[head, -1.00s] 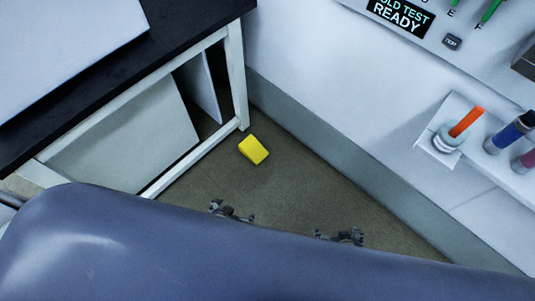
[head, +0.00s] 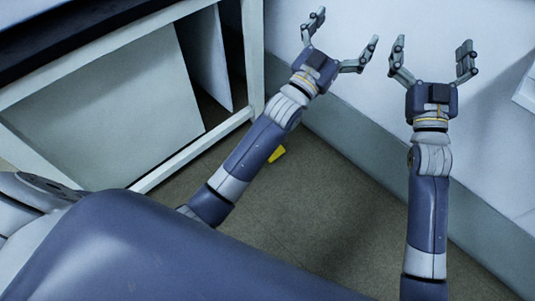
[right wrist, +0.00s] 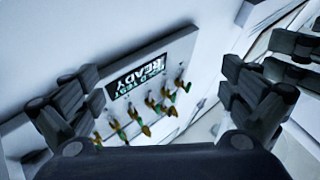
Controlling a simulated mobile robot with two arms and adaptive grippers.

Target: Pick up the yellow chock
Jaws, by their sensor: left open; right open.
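The yellow chock (head: 277,154) lies on the floor in the head view. Most of it is hidden behind my left forearm, and only a small yellow corner shows. My left gripper (head: 345,29) is open and empty, raised in front of the wall beyond the chock. My right gripper (head: 431,46) is open and empty, raised to the right of the left one. In the right wrist view its two spread fingers (right wrist: 160,80) frame the wall panel, with nothing between them. The chock does not show in that view.
A white-framed bench (head: 250,50) with a dark top stands at the left, with panels under it. The wall's grey base strip (head: 345,150) bounds the floor. A "READY" panel (right wrist: 145,80) with several green and orange parts shows in the right wrist view. Bare floor (head: 320,210) lies between my arms.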

